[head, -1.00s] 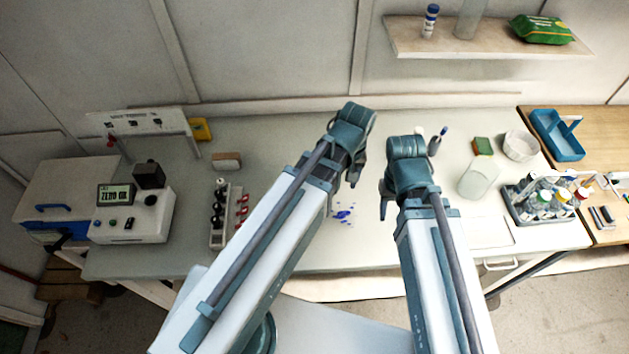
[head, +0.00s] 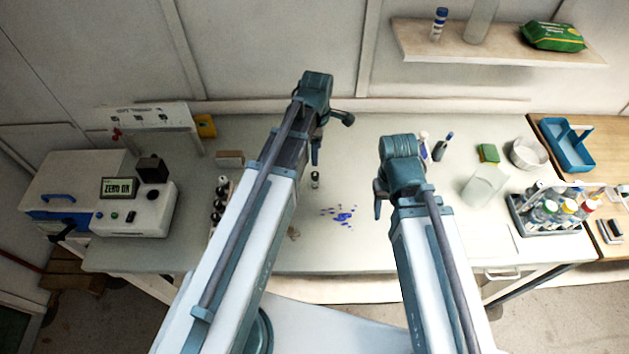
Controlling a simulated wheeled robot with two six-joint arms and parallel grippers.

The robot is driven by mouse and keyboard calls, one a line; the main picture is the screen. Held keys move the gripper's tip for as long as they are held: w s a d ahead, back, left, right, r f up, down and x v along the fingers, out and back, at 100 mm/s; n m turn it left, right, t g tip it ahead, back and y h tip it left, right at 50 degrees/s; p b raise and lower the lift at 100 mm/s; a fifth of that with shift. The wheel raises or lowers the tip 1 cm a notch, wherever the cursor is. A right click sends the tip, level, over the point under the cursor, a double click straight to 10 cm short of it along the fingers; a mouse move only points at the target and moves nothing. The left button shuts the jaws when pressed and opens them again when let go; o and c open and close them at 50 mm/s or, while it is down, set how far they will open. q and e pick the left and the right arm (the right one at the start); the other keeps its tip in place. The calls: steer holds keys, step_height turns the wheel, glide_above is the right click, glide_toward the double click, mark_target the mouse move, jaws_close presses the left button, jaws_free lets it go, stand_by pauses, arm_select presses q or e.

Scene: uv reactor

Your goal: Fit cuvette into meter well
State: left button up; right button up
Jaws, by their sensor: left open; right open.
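The meter (head: 130,217) is a white box at the left of the bench, with a lit display reading "ZERO" and a dark raised block at its back. I cannot make out the well opening. A small dark-capped vial (head: 315,181), perhaps the cuvette, stands upright on the bench left of the blue spots. My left gripper (head: 332,141) is open, with its fingers spread wide, above and beyond the vial and apart from it. My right gripper (head: 380,204) is open and empty, right of the blue spots; its fingers are partly hidden by its own wrist.
Blue spots (head: 343,214) lie mid-bench. A row of dark-capped vials (head: 217,207) is partly behind my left arm. A bottle rack (head: 548,228), glass beaker (head: 484,187) and white bowl (head: 529,153) stand at the right. A shelf (head: 500,45) overhangs the back.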

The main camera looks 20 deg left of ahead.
arm_select(q)
step_height(320, 180, down, 8)
steer(key=b, duration=0.7)
steer(key=shift+f+b, duration=0.15)
steer(key=shift+b, duration=0.25)
arm_select(e)
glide_above(377, 243)
step_height(377, 243, down, 8)
arm_select(q)
steer(key=f+b, duration=0.5)
steer(key=shift+s+a+f, duration=0.1)
steer(key=shift+s+a, duration=0.05)
steer(key=shift+a, duration=0.05)
arm_select(e)
steer(key=f, duration=0.5)
steer(key=shift+w+a+f, duration=0.1)
steer(key=shift+a+f, duration=0.15)
arm_select(q)
jaws_close()
